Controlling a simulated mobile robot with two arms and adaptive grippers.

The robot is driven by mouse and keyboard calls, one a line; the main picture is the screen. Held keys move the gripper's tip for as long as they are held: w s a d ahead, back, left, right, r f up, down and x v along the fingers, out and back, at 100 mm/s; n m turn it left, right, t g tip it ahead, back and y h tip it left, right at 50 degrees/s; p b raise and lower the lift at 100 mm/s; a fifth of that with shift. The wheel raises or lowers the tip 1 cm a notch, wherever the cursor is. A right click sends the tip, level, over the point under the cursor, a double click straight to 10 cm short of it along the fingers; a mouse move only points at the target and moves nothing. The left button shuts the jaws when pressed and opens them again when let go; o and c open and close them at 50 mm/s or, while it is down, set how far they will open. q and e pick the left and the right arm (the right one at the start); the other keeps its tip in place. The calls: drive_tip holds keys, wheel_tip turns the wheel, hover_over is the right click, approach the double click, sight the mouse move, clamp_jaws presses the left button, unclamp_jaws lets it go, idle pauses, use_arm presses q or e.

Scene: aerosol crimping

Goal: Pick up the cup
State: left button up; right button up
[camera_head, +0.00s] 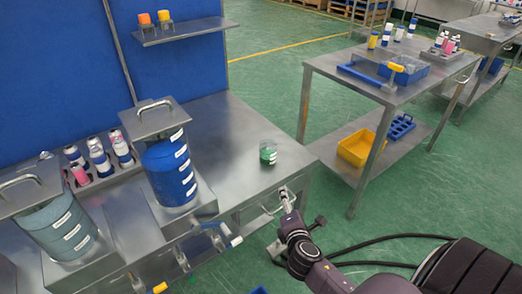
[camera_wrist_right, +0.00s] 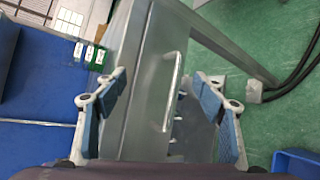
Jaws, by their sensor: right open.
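A small clear cup (camera_head: 268,152) with green content stands upright on the steel workbench (camera_head: 235,135), near its right end. A drawer handle (camera_wrist_right: 173,92) shows between the fingers, with nothing held. My left gripper is not in view.
A large blue cylinder (camera_head: 170,172) and a grey-green one (camera_head: 62,228) stand on the bench, left of the cup. Spray cans (camera_head: 98,155) stand in a rack behind them. A second steel table (camera_head: 345,70) is at right. Bench top around the cup is clear.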

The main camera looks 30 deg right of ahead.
sight(271, 151)
drive_tip(key=w+r+n, duration=0.1)
drive_tip(key=w+d+r+n+t, duration=0.1)
drive_tip(key=r, duration=0.1)
drive_tip(key=w+r+n+t, duration=0.1)
drive_tip(key=shift+d+r+n, duration=0.15)
drive_tip(key=shift+r+n, duration=0.05)
drive_tip(key=shift+n, duration=0.2)
drive_tip(key=w+r+n+t, duration=0.1)
drive_tip(key=w+r+n, duration=0.1)
drive_tip(key=n, duration=0.2)
drive_tip(key=w+r+n+t+y, duration=0.1)
drive_tip(key=w+r+n, duration=0.1)
drive_tip(key=n, duration=0.1)
drive_tip(key=w+r+n+t+y, duration=0.1)
drive_tip(key=w+r+n, duration=0.1)
drive_tip(key=n, duration=0.2)
drive_tip(key=shift+w+r+n+t, duration=0.2)
drive_tip(key=shift+r+n+t, duration=0.05)
drive_tip(key=shift+n+t, duration=0.05)
drive_tip(key=shift+w+r+n, duration=0.1)
drive_tip(key=shift+w+n, duration=0.15)
drive_tip(key=shift+n, duration=0.15)
drive_tip(key=shift+w, duration=1.1)
drive_tip(key=shift+f+b+x, duration=0.2)
drive_tip(key=shift+b+x, duration=0.1)
drive_tip(key=shift+x, duration=2.45)
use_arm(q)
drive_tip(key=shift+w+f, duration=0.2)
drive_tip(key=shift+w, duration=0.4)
